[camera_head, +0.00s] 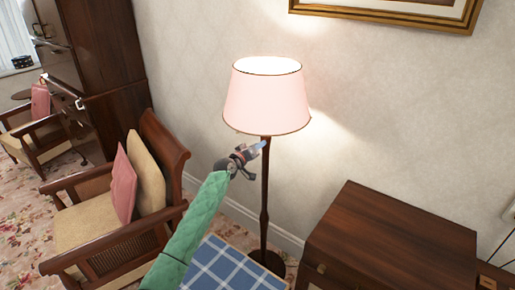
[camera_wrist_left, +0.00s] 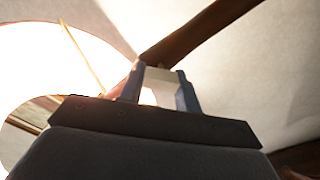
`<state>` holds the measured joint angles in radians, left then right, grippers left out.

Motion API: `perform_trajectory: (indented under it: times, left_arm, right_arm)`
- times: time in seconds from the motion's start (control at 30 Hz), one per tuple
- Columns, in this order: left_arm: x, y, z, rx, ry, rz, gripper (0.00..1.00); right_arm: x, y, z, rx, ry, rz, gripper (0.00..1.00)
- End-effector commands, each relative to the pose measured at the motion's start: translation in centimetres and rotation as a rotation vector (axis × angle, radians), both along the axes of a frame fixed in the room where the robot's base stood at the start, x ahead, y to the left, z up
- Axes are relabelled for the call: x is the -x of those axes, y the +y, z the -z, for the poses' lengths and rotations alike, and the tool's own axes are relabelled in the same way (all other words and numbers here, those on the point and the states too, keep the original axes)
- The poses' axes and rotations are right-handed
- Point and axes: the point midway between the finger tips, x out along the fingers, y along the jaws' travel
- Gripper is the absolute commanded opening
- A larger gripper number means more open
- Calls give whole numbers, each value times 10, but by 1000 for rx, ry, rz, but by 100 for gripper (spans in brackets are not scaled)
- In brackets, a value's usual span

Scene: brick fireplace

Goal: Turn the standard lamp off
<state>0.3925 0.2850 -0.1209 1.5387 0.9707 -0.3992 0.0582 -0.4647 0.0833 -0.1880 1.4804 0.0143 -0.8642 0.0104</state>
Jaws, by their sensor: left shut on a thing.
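The standard lamp has a pink shade (camera_head: 267,100) on a slim dark wooden pole (camera_head: 265,190). It is lit: the shade's top glows and light falls on the wall. My left gripper (camera_head: 262,146) is at the upper pole, just below the shade's lower rim. In the left wrist view the fingers (camera_wrist_left: 160,85) stand a little apart, shut on part of the lamp; exactly which part is hard to see. The brown pole (camera_wrist_left: 205,33) crosses at the fingertips. A thin yellow cord-like line (camera_wrist_left: 82,55) runs down from the bright shade. My right gripper is out of view.
A dark wooden cabinet (camera_head: 390,245) stands right of the lamp. A wooden armchair with cushions (camera_head: 125,185) stands to the left. A blue checked cloth (camera_head: 232,265) lies below my left arm. A wall is close behind the lamp.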

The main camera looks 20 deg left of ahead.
Motion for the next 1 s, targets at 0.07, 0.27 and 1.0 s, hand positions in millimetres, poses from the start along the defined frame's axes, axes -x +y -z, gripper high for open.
perform_trajectory:
  times: [0.07, 0.27, 1.0]
  left_arm:
    - [0, 0, 0, 70, 25, 0, 10]
    - [0, 1, 0, 248, 89, -1, 10]
    - [-1, 2, 2, 790, 287, -2, 10]
  right_arm:
    - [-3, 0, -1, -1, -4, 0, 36]
    - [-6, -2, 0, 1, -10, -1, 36]
    - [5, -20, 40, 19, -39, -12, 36]
